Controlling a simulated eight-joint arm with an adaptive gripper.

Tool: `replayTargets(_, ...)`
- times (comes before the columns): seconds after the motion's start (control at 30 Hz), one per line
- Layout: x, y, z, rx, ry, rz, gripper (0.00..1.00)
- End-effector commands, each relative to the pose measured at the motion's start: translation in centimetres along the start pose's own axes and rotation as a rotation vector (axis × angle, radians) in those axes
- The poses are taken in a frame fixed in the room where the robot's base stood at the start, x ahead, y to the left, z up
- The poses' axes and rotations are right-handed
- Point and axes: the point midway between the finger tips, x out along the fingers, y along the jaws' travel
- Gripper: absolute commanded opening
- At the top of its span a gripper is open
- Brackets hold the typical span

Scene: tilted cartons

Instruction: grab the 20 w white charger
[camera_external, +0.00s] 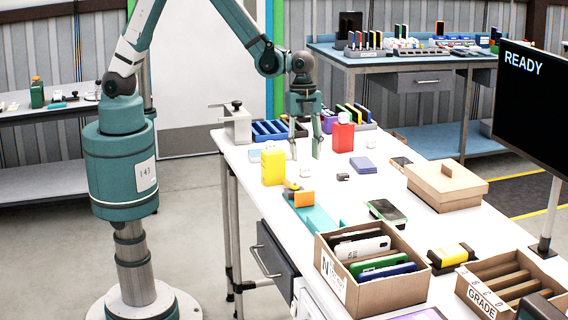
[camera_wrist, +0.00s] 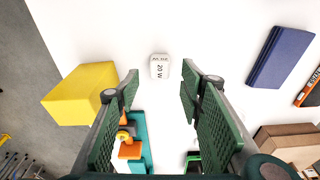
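The white charger, a small rounded block marked "20 W" (camera_wrist: 160,66), lies on the white table. In the wrist view it sits just beyond the fingertips, roughly centred between them. In the external view a small white block (camera_external: 305,173) below the fingers appears to be this charger. My gripper (camera_external: 305,154) points down over the table. In the wrist view my gripper (camera_wrist: 160,80) is open, with its two green fingers wide apart and nothing between them. The exact height above the charger is hard to tell.
A yellow block (camera_external: 272,168) stands left of the charger, and a dark blue flat block (camera_external: 363,165) lies to its right. Cardboard boxes, a phone and a monitor (camera_external: 530,105) are farther right. White table around the charger is clear.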

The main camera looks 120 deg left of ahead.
Motion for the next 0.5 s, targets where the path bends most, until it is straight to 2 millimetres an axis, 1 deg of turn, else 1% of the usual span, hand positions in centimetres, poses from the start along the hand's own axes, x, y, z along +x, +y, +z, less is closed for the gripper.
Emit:
replayTargets(0.17,0.8,0.0,0.0,0.0,0.0,0.0,0.38)
replayTargets(0.5,4.1,0.0,0.1,0.0,0.0,0.0,0.38)
